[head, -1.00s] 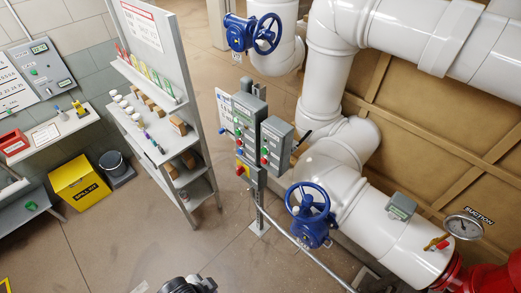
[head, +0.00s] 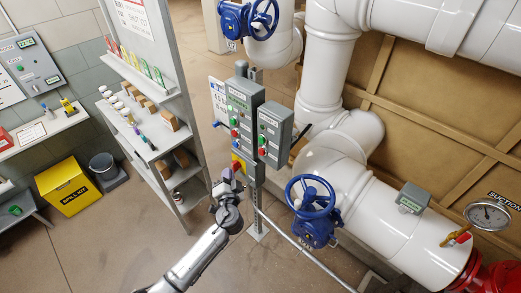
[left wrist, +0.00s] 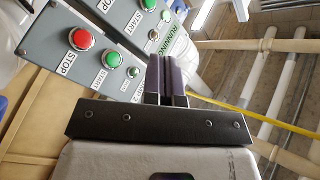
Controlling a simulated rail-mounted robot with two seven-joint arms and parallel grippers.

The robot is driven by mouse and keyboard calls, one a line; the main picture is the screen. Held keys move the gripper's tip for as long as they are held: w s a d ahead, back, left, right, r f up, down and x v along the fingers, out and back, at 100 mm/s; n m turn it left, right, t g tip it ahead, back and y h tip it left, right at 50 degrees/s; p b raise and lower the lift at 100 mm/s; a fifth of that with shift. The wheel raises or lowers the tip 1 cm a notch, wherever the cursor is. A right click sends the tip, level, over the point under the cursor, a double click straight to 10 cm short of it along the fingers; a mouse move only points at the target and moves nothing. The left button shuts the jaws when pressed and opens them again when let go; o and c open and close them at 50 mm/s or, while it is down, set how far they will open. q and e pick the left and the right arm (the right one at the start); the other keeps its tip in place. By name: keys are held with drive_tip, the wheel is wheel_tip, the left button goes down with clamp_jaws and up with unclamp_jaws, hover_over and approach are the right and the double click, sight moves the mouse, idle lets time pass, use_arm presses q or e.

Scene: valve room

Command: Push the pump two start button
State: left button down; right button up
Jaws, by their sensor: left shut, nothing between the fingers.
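Two grey control boxes, a taller left box (head: 243,98) and a shorter right box (head: 277,122), stand on a post, each with green and red buttons. Their pump titles are too small to read in the head view. My left gripper (head: 228,184) is shut and empty, just below and in front of the left box. In the left wrist view, a near panel has a red STOP button (left wrist: 81,39) and a green START button (left wrist: 112,59). My shut fingers (left wrist: 165,72) appear right of these buttons; contact is not visible.
A yellow and red switch (head: 238,163) sits under the left box, close to my gripper. A blue valve wheel (head: 313,198) and white pipes (head: 380,215) stand to the right. A shelf rack (head: 155,120) stands left. The floor between is open.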

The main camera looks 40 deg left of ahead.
sight(262, 140)
use_arm(q)
drive_tip(key=w+a+r+m+t+b, duration=0.1)
drive_tip(key=w+m+t, duration=0.1)
drive_tip(key=w, duration=0.4)
drive_tip(key=shift+m+t, duration=0.4)
drive_tip(key=shift+m, duration=0.1)
use_arm(e)
wheel_tip(262, 140, down, 2)
drive_tip(key=shift+f, duration=0.15)
drive_tip(key=shift+d, duration=0.15)
use_arm(q)
drive_tip(key=w+d+b, duration=0.1)
drive_tip(key=w+b, duration=0.4)
drive_tip(key=w, duration=0.3)
drive_tip(key=shift+w, duration=0.25)
use_arm(e)
wheel_tip(262, 140, down, 5)
drive_tip(key=shift+r, duration=0.2)
use_arm(q)
drive_tip(key=shift+d, duration=0.1)
idle(0.7)
